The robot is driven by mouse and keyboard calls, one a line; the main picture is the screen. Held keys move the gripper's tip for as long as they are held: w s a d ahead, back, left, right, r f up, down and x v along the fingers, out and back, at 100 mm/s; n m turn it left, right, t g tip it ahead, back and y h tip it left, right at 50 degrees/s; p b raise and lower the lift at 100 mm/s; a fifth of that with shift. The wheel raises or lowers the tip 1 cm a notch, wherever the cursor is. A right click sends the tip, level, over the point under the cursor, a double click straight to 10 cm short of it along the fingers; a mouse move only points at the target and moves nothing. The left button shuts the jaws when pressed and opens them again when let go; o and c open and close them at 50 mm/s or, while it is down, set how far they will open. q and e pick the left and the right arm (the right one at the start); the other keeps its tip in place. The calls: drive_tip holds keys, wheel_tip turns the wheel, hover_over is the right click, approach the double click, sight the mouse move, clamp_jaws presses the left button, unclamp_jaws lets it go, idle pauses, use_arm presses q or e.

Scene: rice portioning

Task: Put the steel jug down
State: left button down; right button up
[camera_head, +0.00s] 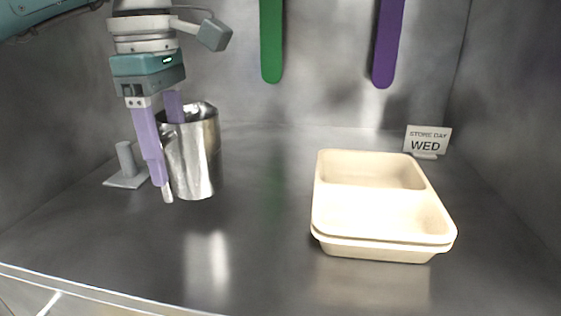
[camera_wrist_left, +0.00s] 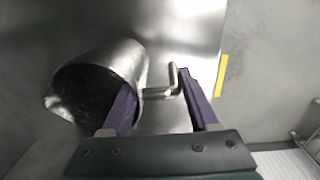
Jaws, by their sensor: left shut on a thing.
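The steel jug (camera_head: 205,155) stands upright at the left of the steel worktop in the head view; its base is at or close to the surface, and I cannot tell if it touches. My left gripper (camera_head: 166,158) is at the jug's left side, its purple fingers pointing down. In the left wrist view the jug (camera_wrist_left: 132,62) is at left with its dark mouth showing, and its bent handle (camera_wrist_left: 160,92) lies between the fingers of my left gripper (camera_wrist_left: 158,86). The jug's contents cannot be made out. My right gripper is not in view.
A cream two-compartment tray (camera_head: 319,215) sits at right. A small sign (camera_head: 427,140) reading "STORE DAY WED" stands behind it. A grey post on a flat base (camera_head: 127,180) is left of the jug. Green (camera_head: 271,45) and purple (camera_head: 387,45) strips hang at the back. The middle worktop is clear.

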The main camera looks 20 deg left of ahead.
use_arm(q)
drive_tip(key=shift+f, duration=1.9)
drive_tip(key=shift+c, duration=0.8)
unclamp_jaws()
drive_tip(key=shift+f, duration=0.1)
